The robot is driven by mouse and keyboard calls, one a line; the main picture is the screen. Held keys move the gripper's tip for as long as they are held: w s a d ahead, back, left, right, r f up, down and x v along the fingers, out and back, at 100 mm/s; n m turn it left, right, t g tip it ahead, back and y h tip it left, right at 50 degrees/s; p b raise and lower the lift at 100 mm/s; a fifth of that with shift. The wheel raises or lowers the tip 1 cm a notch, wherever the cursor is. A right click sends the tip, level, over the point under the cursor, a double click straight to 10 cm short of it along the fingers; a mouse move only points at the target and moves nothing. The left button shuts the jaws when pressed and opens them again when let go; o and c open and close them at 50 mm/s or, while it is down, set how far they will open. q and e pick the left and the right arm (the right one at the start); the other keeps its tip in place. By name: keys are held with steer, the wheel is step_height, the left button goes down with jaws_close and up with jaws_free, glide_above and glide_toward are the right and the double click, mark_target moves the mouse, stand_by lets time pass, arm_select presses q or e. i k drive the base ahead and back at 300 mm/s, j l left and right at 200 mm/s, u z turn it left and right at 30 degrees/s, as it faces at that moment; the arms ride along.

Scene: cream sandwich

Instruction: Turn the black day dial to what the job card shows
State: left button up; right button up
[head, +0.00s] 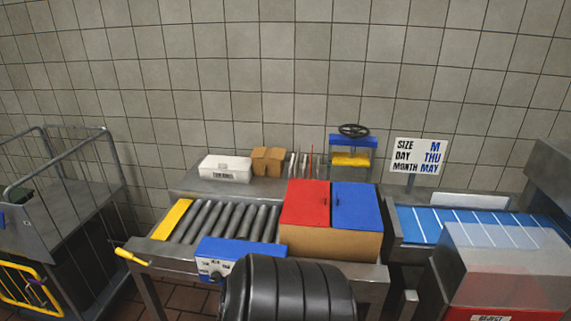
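The job card (418,156) stands on a post at the back right and reads SIZE M, DAY THU, MONTH MAY. A blue box (243,250) sits at the front edge of the roller table. A small pale, round dial-like part (214,270) shows on its front face, too small to read. I cannot make out a black day dial there, and a black ribbed shape in front hides part of the box. Neither of my grippers is in view.
The roller table (220,222) carries a box with red and blue lids (331,207). Behind are a white box (225,167), cardboard boxes (267,160) and a blue press (353,143) with a black handwheel. A wire cage cart (75,215) stands left; a blue conveyor (470,225) runs right.

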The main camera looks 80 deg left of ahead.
mark_target(216, 277)
steer(key=u, duration=3)
